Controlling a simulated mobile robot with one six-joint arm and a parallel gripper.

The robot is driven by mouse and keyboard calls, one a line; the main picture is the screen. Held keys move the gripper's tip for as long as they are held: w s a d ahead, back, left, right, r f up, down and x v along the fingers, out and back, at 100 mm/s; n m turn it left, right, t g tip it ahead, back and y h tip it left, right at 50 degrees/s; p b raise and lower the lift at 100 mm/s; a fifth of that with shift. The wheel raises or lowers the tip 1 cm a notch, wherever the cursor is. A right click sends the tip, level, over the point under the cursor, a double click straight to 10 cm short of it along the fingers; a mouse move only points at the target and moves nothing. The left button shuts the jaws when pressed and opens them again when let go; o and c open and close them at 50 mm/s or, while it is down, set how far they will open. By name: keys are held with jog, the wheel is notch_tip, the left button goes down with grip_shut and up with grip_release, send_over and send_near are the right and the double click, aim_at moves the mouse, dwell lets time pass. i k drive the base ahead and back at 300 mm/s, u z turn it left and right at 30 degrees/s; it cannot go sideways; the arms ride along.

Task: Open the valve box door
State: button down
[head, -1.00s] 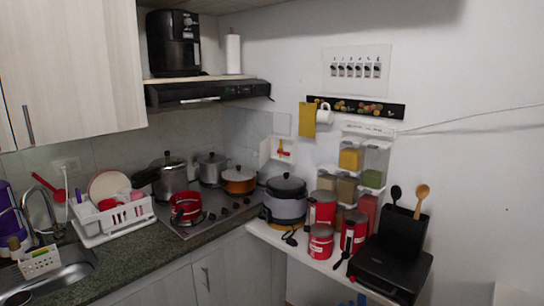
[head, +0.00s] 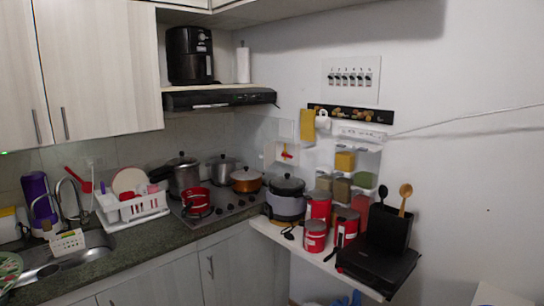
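The valve box (head: 296,152) is a small white box on the wall behind the rice cooker, right of the stove. A red valve handle (head: 287,154) shows inside it. A white panel (head: 268,153) stands at the box's left side and looks like its door swung outward; it is too small to tell how far. My gripper is not in view.
A rice cooker (head: 286,199) stands below the valve box on a white shelf (head: 275,234), with red canisters (head: 318,207), spice dispensers (head: 364,180) and a black printer-like box (head: 378,262) to the right. Pots (head: 246,180) stand on the stove at left.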

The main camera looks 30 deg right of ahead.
aim_at(269, 148)
jog(key=z, duration=0.85)
jog(key=i, duration=1.55)
jog(key=u, duration=1.15)
